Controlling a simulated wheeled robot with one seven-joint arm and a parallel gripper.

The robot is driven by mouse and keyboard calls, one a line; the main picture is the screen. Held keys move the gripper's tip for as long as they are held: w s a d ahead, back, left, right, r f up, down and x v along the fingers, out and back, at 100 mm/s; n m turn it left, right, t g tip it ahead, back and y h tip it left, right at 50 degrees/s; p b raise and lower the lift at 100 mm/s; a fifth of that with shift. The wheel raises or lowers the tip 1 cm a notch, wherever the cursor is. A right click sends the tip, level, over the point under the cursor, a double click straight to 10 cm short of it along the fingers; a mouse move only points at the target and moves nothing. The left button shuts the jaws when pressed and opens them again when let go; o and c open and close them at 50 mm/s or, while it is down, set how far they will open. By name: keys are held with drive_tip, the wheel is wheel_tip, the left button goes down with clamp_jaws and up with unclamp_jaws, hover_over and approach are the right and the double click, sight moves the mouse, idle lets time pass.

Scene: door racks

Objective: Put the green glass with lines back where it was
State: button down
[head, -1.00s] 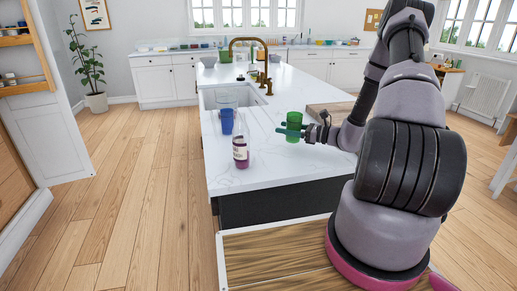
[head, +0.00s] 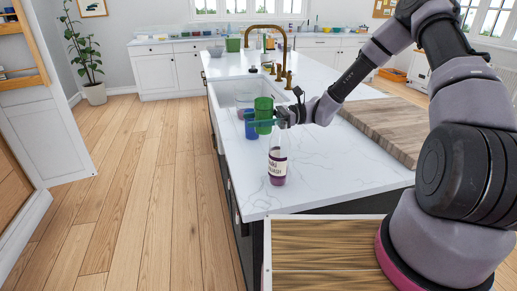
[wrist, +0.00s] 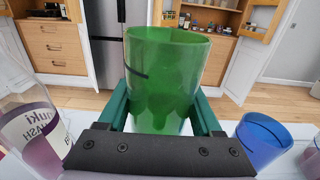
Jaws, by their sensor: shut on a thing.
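The green glass (head: 264,106) is upright in the jaws of my gripper (head: 262,123), near the sink on the white island. In the wrist view the green glass (wrist: 165,75) stands between the two teal fingers, and a dark line shows on its side. My gripper (wrist: 165,110) is shut on it.
The sink (head: 228,95) with a gold tap (head: 283,60) lies behind. A wooden board (head: 385,125) lies on the right.

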wheel_tip(320, 180, down, 9)
drive_tip(key=shift+a+f, duration=0.1)
drive_tip(key=shift+a, duration=0.05)
idle(0.4)
drive_tip(key=shift+c, duration=0.3)
unclamp_jaws()
drive_tip(key=shift+f, duration=0.1)
